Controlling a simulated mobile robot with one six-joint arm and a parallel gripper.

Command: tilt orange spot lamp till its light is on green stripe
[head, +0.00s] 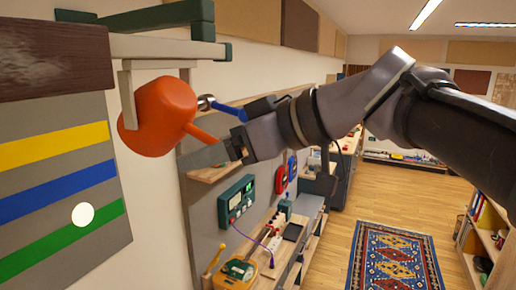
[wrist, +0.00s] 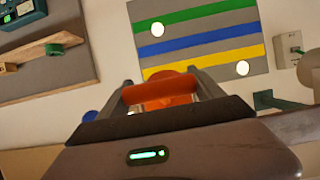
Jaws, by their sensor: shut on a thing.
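The orange spot lamp (head: 158,116) hangs from a pale bracket at the upper left in the head view. Its orange handle (head: 202,134) points right to my gripper (head: 232,146). In the wrist view an orange part (wrist: 160,90) sits between the fingers of my gripper (wrist: 165,88), which is shut on the handle. The green stripe (head: 45,247) is the lowest on the grey panel and also shows in the wrist view (wrist: 205,14). A round light spot (head: 83,214) straddles the green stripe's blue-side edge, partly on grey; it also shows in the wrist view (wrist: 157,29).
Blue (head: 60,190) and yellow (head: 50,147) stripes lie above the green. A second light spot (wrist: 242,68) lies by the yellow stripe in the wrist view. A blue lever (head: 230,110) is close to my gripper. A wall shelf (head: 213,172) is below; open floor lies right.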

